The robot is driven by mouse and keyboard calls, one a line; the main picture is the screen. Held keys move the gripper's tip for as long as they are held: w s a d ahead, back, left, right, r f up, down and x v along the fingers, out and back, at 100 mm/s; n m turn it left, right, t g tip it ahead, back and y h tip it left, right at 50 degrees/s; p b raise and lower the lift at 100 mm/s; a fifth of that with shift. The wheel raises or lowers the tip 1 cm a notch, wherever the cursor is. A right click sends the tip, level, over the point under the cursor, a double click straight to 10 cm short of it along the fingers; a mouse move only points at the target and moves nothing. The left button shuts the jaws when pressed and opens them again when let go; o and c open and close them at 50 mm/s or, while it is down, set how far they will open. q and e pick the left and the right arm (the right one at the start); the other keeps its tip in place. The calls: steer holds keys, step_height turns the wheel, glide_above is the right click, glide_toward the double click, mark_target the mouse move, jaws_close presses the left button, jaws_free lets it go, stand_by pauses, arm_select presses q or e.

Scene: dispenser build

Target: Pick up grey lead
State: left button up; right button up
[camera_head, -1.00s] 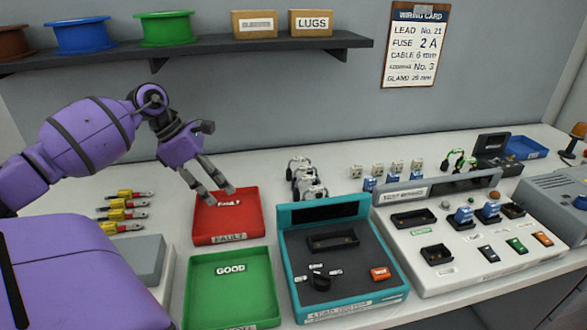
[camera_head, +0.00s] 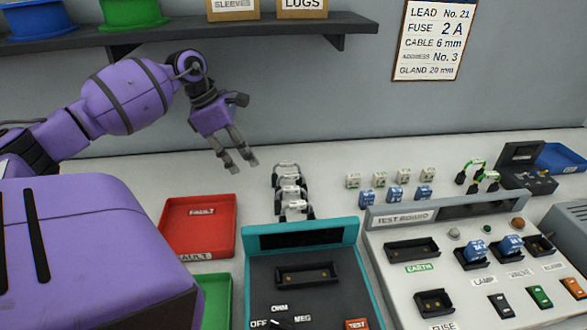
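Several grey leads (camera_head: 290,190) with white labels and dark ends stand in a row on the bench, just behind the teal-framed tester (camera_head: 303,231). My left gripper (camera_head: 240,167) hangs from above, to the left of and a little behind the row. Its two fingers are apart with nothing between them, and it does not touch the leads. The labels on the leads are too small to read. My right gripper is not in view.
A red FAULT tray (camera_head: 231,225) and a green tray (camera_head: 217,300) lie left of the tester. A white test board (camera_head: 385,282) stands to the right. Small blue-and-white parts (camera_head: 396,194) and green leads (camera_head: 470,166) stand behind it. A shelf (camera_head: 180,37) hangs above.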

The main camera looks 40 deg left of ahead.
mark_target(285, 162)
arm_select(q)
steer(key=w+d, duration=0.6)
steer(key=w, duration=0.1)
steer(key=shift+w+d+r, duration=0.1)
steer(key=shift+w+d, duration=0.05)
steer(key=shift+d, duration=0.15)
steer(key=shift+x, duration=1.25)
steer(key=shift+f, duration=0.3)
jaws_close()
